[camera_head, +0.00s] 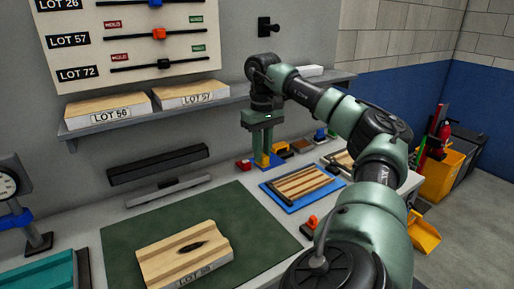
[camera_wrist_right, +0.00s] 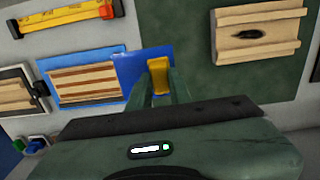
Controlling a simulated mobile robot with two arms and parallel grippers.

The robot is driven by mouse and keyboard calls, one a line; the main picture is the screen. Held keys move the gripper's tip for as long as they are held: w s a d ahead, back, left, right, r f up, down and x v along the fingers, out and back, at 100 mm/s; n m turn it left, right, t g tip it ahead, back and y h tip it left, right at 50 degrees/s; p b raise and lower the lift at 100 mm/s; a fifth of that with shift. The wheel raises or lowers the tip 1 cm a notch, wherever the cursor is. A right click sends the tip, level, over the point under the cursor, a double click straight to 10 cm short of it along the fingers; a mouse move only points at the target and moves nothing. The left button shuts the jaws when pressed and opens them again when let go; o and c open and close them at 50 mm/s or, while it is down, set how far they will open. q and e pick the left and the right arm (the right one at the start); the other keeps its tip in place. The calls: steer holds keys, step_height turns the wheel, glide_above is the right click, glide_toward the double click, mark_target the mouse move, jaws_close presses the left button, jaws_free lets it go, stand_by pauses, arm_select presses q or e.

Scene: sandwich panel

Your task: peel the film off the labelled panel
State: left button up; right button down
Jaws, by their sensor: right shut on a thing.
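The panel labelled LOT 58 (camera_head: 165,257) lies on the green mat (camera_head: 125,238), wooden with a dark knot; it also shows in the right wrist view (camera_wrist_right: 285,35). No film can be made out on its top. My right gripper (camera_head: 262,160) is beyond the mat's back right corner, apart from this panel. It is shut on a yellow piece (camera_wrist_right: 159,75). Blue material (camera_wrist_right: 129,68) shows beside and behind that piece; I cannot tell whether the two are joined. My left gripper is not in view.
A blue-edged panel with wooden strips (camera_head: 300,186) lies right of the mat. Panels LOT 56 (camera_head: 108,106) and LOT 57 (camera_head: 188,94) rest on the shelf (camera_head: 235,93). A dial gauge (camera_head: 8,186) stands at left. Small coloured items line the back right. The mat's right part is clear.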

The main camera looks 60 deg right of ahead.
steer(key=shift+s+d+r+p, duration=0.35)
steer(key=shift+d+p, duration=0.05)
steer(key=shift+d, duration=0.2)
steer(key=shift+s+d+r+p, duration=0.3)
steer(key=shift+d+r+p, duration=0.05)
steer(key=shift+d, duration=0.25)
steer(key=shift+s+d+r+p, duration=0.35)
steer(key=shift+d+p, duration=0.05)
steer(key=shift+d, duration=0.2)
